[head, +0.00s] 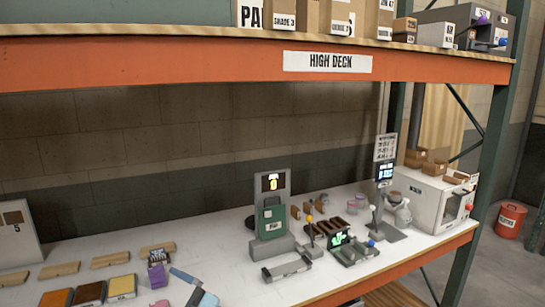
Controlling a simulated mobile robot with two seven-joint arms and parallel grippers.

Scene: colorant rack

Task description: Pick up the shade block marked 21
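No marking 21 can be read on any block in the head view. An orange block (56,298), a brown block (90,293) and a yellow block (122,288) sit in a row at the lower left of the white worktop. A small purple block (157,277) stands to their right. Boxes with shade labels, such as a cardboard box (284,14), stand on the upper shelf, cut off by the top edge.
The orange shelf beam (200,62) labelled HIGH DECK crosses above the worktop (225,255). A green-fronted device (271,222), a grey bracket (287,270), a display stand (384,190) and a white machine (437,205) stand toward the right. A green post (480,170) bounds the right end.

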